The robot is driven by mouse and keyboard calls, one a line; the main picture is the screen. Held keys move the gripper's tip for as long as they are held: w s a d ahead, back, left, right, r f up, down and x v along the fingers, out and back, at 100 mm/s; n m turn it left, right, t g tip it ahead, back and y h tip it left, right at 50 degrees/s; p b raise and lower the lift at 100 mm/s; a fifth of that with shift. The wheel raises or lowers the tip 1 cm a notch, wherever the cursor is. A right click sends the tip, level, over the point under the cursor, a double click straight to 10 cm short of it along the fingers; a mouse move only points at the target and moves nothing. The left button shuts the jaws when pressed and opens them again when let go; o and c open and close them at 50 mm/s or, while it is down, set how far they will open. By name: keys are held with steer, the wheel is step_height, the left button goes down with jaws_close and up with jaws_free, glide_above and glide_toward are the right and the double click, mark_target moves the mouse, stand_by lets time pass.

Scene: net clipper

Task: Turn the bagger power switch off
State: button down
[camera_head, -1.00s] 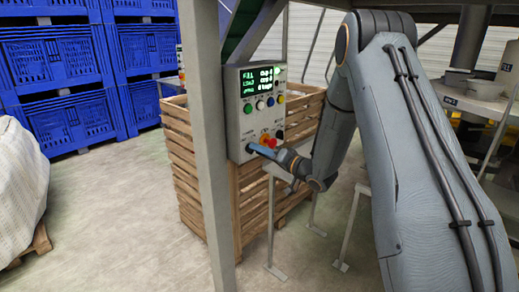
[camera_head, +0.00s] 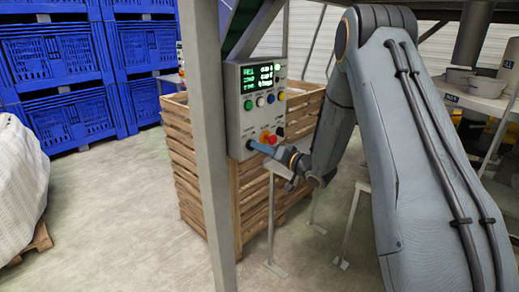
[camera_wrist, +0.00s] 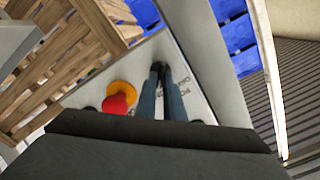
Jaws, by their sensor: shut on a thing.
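The grey control box (camera_head: 235,135) is fixed beside a steel post, with a lit display and coloured buttons on its face. My gripper (camera_head: 252,145) reaches its lower left corner from the right, with blue fingers against the panel. In the wrist view my gripper (camera_wrist: 158,78) is shut on a small dark switch knob (camera_wrist: 157,66), mostly hidden between the fingertips. The label beside it is too small to read, and I cannot tell the knob's position.
A red button on a yellow base (camera_wrist: 116,104) sits close beside my fingers. A grey steel post (camera_head: 207,150) stands left of the box. A wooden crate (camera_head: 183,165) is behind it. Blue bins (camera_head: 60,110) are stacked at the back left.

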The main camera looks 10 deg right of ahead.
steer(key=shift+s+a+n+b, duration=0.1)
steer(key=shift+a+n+b, duration=0.05)
steer(key=shift+n+b, duration=3.55)
steer(key=shift+s+a+n+b, duration=0.1)
steer(key=shift+n+b, duration=2.45)
steer(key=shift+n, duration=2.15)
steer(key=c, duration=1.9)
jaws_free()
steer(key=shift+o, duration=0.2)
steer(key=b+v, duration=0.1)
steer(key=v, duration=0.6)
steer(key=shift+s+d, duration=0.25)
steer(key=shift+s, duration=0.05)
